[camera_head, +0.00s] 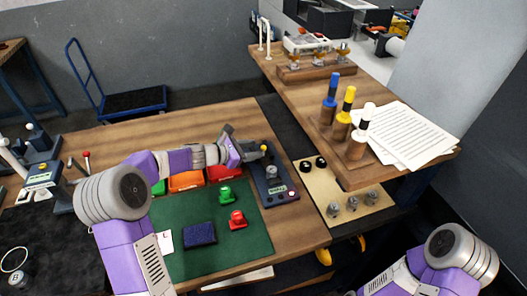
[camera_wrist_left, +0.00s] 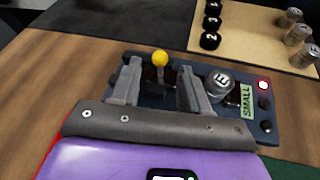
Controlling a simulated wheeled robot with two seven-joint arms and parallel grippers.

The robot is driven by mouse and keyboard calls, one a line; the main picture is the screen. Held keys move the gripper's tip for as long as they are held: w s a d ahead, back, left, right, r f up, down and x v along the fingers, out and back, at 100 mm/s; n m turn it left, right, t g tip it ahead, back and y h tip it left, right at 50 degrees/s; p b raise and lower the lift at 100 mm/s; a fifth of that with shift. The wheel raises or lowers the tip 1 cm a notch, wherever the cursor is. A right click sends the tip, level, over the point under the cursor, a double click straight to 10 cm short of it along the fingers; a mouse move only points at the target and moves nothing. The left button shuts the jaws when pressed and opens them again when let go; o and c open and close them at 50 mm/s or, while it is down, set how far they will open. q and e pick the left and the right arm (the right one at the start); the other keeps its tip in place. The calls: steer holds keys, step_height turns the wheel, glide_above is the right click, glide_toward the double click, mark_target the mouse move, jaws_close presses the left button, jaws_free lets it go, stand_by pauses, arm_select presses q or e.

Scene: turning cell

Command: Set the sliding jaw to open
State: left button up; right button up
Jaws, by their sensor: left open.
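A dark blue device (camera_head: 272,183) stands on the wooden bench, right of the green mat. I cannot tell which part is the sliding jaw. My left gripper (camera_head: 244,146) is over the back of this device; in the left wrist view its open fingers (camera_wrist_left: 158,88) stand on either side of the yellow-knobbed lever, with gaps. My right arm shows at the lower right, its gripper out of view.
On the green mat (camera_head: 187,263) are a green part (camera_head: 226,195), a red part (camera_head: 237,220) and a dark blue block (camera_head: 200,234). Orange and red bins (camera_head: 186,181) lie behind. A tan board (camera_head: 330,190) with black knobs and metal cylinders is right of the device.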

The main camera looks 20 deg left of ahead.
mark_target(264, 148)
arm_select(q)
steer(key=x, duration=0.5)
steer(key=shift+w+d, duration=0.15)
steer(key=shift+w, duration=0.05)
jaws_close()
